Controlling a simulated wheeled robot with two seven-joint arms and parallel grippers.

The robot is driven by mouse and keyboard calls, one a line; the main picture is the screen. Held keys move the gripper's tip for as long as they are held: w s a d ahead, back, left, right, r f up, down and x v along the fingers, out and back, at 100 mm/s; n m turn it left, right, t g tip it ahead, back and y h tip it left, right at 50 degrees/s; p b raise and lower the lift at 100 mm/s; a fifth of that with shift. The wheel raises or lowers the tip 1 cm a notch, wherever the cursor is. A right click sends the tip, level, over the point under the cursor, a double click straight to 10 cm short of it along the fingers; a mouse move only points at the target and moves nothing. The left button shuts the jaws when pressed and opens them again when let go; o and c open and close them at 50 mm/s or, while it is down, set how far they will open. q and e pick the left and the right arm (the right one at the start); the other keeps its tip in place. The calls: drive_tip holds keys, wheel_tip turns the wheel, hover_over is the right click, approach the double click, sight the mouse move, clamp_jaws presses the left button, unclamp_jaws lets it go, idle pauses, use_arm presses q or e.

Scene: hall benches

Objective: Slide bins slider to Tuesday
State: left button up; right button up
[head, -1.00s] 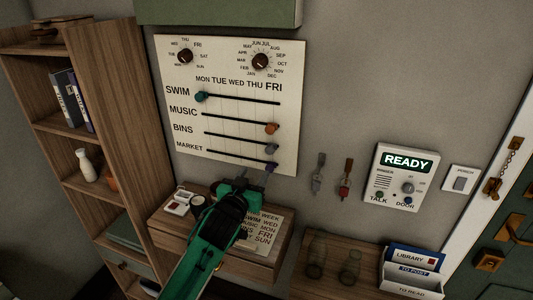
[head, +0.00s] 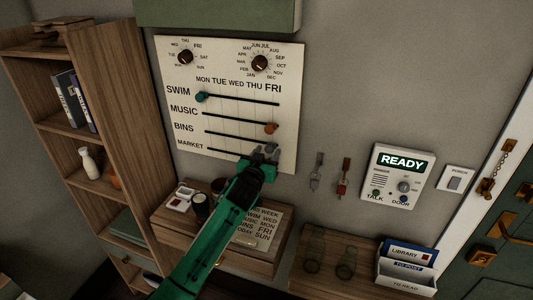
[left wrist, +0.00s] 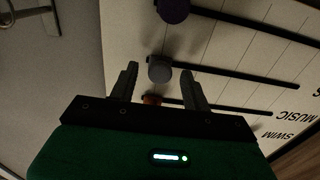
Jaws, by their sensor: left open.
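The white wall board (head: 230,165) carries day columns MON to FRI and slider rows SWIM, MUSIC, BINS and MARKET. The grey BINS knob (left wrist: 159,68) is at the right end of its track, by the FRI side. In the head view my left gripper (head: 263,151) is at this knob and partly hides it. In the left wrist view the fingers are open, with the grey knob between the tips; whether they touch it I cannot tell. The purple MARKET knob (left wrist: 172,10) lies just beyond. My right gripper is not in view.
The orange MUSIC knob (head: 271,128) is close above the gripper; the teal SWIM knob (head: 201,97) is at the left end. A wooden wall shelf (head: 262,266) is below the board. Hanging keys (head: 342,182) and an intercom (head: 398,178) are to the right.

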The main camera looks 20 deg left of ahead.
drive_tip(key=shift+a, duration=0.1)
use_arm(q)
drive_tip(key=shift+c, duration=0.9)
clamp_jaws()
drive_tip(key=p, duration=0.1)
approach(225, 135)
drive_tip(key=w, duration=0.4)
drive_tip(key=shift+w+d+r, duration=0.1)
drive_tip(key=shift+d, duration=0.3)
drive_tip(key=shift+a, duration=0.45)
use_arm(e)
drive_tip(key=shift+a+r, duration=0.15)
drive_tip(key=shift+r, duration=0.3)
use_arm(q)
drive_tip(key=shift+o, duration=0.9)
unclamp_jaws()
